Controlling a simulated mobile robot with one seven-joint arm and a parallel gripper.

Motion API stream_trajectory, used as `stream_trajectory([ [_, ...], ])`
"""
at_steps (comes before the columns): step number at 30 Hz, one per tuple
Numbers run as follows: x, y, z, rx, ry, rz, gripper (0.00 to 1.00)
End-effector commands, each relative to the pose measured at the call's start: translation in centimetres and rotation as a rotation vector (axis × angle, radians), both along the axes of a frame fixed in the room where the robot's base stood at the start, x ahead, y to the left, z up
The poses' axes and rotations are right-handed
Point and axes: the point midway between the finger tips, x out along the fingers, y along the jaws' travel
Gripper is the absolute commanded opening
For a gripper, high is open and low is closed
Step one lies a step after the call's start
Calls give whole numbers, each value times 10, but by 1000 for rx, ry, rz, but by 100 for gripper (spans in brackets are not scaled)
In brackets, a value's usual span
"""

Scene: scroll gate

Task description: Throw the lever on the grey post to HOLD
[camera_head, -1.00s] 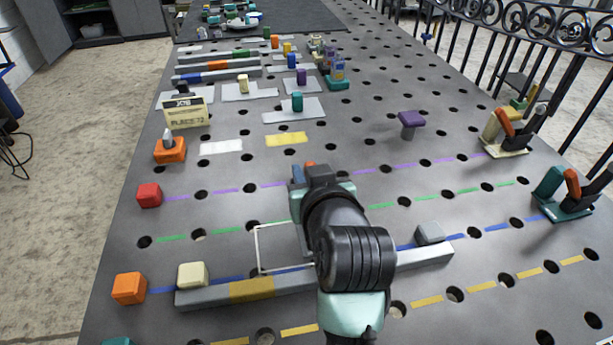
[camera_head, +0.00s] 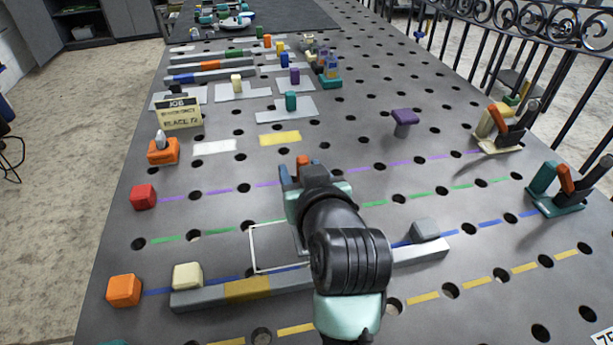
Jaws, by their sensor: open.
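My gripper (camera_head: 294,172) is low over the middle of the grey perforated table, pointing away from the camera. My own wrist hides much of it. A blue piece and an orange piece show at its far end; I cannot tell for sure whether they are its fingertips. I see nothing held in it, and it is open. I cannot pick out a grey post with a lever or a HOLD mark. Two clamp-like devices with orange handles, one cream (camera_head: 498,130) and one teal (camera_head: 556,188), stand at the right edge, well away from my gripper.
A grey bar (camera_head: 205,298) with a yellow band lies across the near table, passing behind my arm. A cream block (camera_head: 188,275), an orange block (camera_head: 124,290) and a red block (camera_head: 143,196) sit left. A purple-topped piece (camera_head: 404,117) stands right of centre. Black railing runs right.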

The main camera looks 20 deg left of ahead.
Motion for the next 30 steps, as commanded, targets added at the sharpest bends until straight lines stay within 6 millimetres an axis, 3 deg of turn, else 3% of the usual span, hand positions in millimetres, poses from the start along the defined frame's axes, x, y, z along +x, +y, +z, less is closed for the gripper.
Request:
stream_trajectory([
  [5,-17,-12,8,2,-1,-2,52],
  [18,-85,-59,42,1,-2,-3,52],
  [30,-98,-67,47,0,0,-1,52],
])
